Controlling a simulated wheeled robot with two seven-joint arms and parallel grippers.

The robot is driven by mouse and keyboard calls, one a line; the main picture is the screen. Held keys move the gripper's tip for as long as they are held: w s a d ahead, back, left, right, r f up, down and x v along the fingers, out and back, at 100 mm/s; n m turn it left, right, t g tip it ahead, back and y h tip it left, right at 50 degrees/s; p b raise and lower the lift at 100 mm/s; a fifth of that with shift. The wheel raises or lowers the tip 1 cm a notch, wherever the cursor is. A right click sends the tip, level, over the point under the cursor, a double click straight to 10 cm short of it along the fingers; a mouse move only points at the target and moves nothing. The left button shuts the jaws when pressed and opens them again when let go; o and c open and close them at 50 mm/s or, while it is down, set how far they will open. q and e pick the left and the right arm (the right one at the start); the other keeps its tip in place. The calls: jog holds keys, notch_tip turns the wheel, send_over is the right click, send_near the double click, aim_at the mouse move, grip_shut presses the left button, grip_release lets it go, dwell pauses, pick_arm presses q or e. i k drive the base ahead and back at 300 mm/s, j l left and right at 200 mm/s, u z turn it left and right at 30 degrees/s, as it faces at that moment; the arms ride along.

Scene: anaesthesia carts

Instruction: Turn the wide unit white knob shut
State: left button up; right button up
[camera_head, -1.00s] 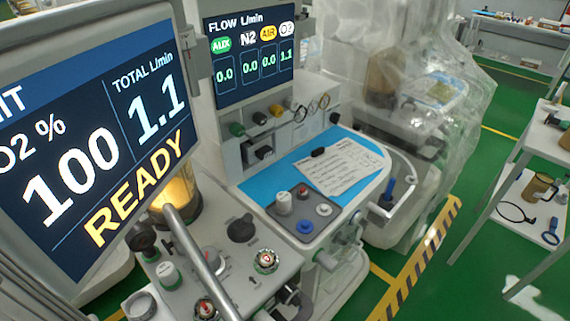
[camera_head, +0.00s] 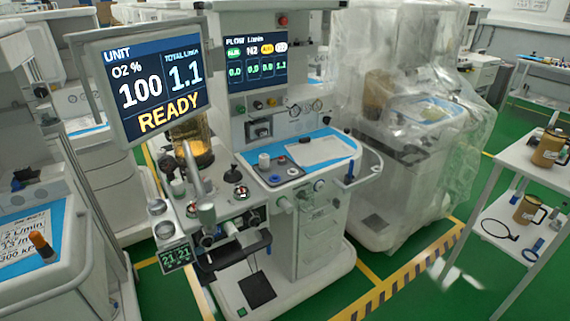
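The wide unit (camera_head: 320,228) stands in the middle, with a flow display (camera_head: 257,58) reading 0.0, 0.0, 0.0 and 1.1. Below the display is a row of small knobs: green (camera_head: 240,109), black (camera_head: 257,105), yellow (camera_head: 271,102) and, at the right end, a pale one (camera_head: 284,99) too small to see clearly. Neither of my grippers is in view.
A screen (camera_head: 154,80) reading READY stands at the front left of the unit. A plastic-covered machine (camera_head: 415,150) is close on the right. A white cart (camera_head: 520,160) with brown jugs is at the far right. Green floor is free between them.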

aim_at(284, 99)
jog(key=i+l+u, duration=0.3)
jog(key=i+l, duration=0.35)
jog(key=i+l+u, duration=0.35)
jog(key=i+l, duration=0.4)
